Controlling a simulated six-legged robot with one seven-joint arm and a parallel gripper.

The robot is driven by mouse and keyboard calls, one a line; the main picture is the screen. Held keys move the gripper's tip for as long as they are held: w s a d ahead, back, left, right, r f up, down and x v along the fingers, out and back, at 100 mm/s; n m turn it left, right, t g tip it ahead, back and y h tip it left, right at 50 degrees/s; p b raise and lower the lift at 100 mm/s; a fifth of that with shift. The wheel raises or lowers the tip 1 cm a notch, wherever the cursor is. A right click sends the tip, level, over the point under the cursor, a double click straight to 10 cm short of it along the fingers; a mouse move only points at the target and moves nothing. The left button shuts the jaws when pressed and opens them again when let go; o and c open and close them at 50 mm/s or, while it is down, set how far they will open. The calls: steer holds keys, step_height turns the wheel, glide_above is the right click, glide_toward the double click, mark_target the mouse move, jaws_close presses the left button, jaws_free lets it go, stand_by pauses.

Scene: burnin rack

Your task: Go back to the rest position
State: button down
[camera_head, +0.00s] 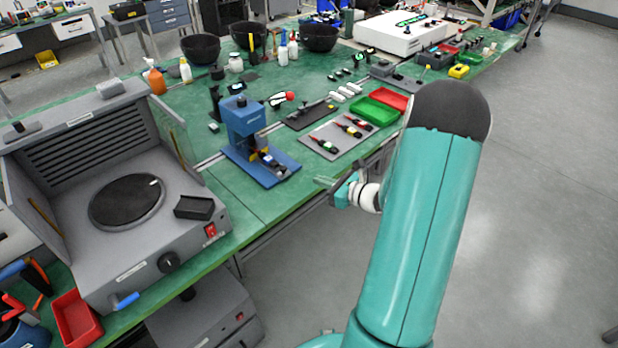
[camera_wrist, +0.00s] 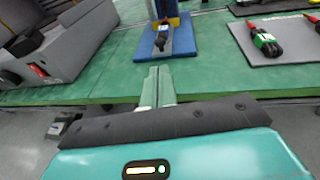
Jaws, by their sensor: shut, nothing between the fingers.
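My gripper (camera_head: 326,182) is out in front of the green bench's front edge, partly hidden behind my own teal arm in the head view. In the wrist view, my gripper's two fingers (camera_wrist: 157,86) lie together, shut and empty. They point toward the bench and a blue press. No task object is held.
The green bench (camera_head: 228,184) holds a blue press (camera_head: 243,125), a grey mat (camera_head: 332,142) with several small tools, a green tray (camera_head: 371,112) and a red tray (camera_head: 392,98). A grey burn-in unit (camera_head: 112,255) stands at left. Open floor (camera_head: 545,220) lies right.

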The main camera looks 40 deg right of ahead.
steer(key=v, duration=0.2)
steer(key=shift+s+d, duration=0.1)
steer(key=shift+s, duration=0.2)
steer(key=shift+r, duration=0.15)
steer(key=s+a+r+n+g+y, duration=0.2)
steer(key=a+r+n+g, duration=0.5)
steer(key=a, duration=0.5)
steer(key=s+a+r+n+g+y, duration=0.2)
steer(key=a+r+n+g, duration=0.15)
steer(key=a+n, duration=0.7)
steer(key=s+a+r+n+t+h, duration=0.1)
steer(key=s+a+r+n+h, duration=0.5)
steer(key=n, duration=0.9)
steer(key=s+r+h, duration=0.2)
steer(key=s+r, duration=0.2)
steer(key=s, duration=0.2)
steer(key=shift+s+a+r+h, duration=0.25)
steer(key=shift+s+h, duration=0.05)
